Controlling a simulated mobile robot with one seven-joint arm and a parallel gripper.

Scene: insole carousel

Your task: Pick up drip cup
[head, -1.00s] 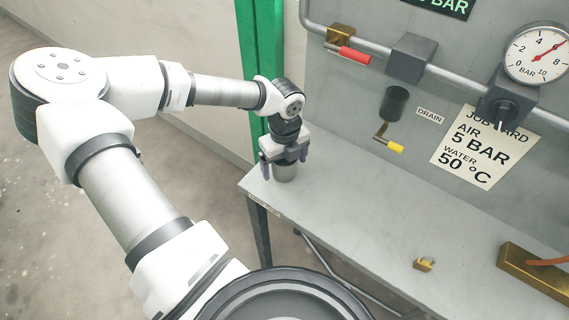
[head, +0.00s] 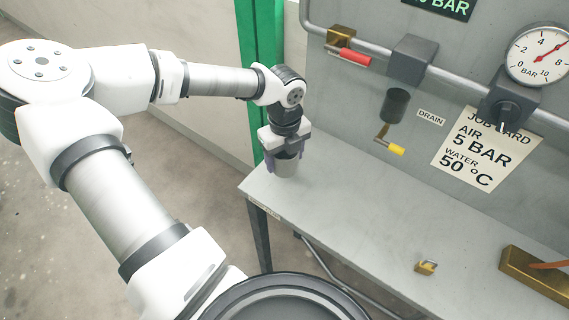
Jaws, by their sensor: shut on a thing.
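The drip cup (head: 287,168) is a small grey cup at the far left corner of the grey bench. My gripper (head: 285,160) points down over it, with its purple-grey fingers on either side of the cup's wall. The gripper is shut on the cup. The cup's upper part is partly hidden by the gripper body. I cannot tell whether the cup's base still touches the bench.
The bench top (head: 350,210) is mostly clear. A brass padlock (head: 426,267) and a brass block (head: 537,276) lie to the right. A drain valve with a yellow handle (head: 396,149), a red-handled valve (head: 354,57) and a gauge (head: 538,54) are on the panel behind.

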